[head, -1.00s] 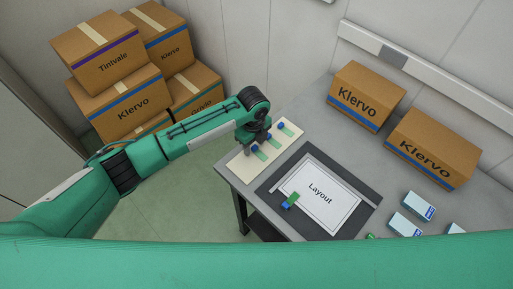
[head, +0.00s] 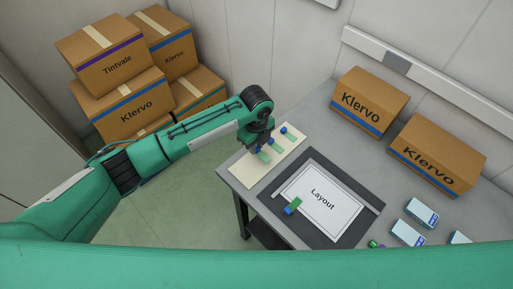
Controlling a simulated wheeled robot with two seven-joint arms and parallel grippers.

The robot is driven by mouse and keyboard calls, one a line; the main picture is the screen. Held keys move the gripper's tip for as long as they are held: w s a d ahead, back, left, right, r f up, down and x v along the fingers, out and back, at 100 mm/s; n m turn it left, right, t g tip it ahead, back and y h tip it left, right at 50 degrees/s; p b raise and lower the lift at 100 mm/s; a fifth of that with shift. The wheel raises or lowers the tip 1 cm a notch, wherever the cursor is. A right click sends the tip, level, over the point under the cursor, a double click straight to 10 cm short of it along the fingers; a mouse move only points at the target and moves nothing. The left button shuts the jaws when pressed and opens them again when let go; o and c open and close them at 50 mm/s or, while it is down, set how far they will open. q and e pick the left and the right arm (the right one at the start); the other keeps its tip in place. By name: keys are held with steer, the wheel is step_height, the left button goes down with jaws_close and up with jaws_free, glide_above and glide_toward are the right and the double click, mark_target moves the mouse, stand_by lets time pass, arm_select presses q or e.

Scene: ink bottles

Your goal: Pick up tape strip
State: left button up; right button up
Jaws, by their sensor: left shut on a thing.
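Several green tape strips with blue ends lie in a row on a cream board (head: 243,172) at the left end of the table. The far strip (head: 291,134) and the middle strip (head: 277,147) lie clear of the fingers. My left gripper (head: 260,148) points down over the board, its fingers at the blue end of the near strip (head: 264,156). It is shut on that strip, which still appears at board level; the fingertips are small and partly hidden. My right gripper is out of view.
A white Layout sheet (head: 322,196) lies on a dark mat (head: 329,236), with a green and blue piece (head: 293,206) at its lower left. Small pale boxes (head: 408,232) stand at the right. Two Klervo cartons (head: 369,103) (head: 436,155) stand at the back.

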arm_select(q)
step_height(320, 180, up, 18)
steer(key=b, duration=0.3)
steer(key=shift+r, duration=0.15)
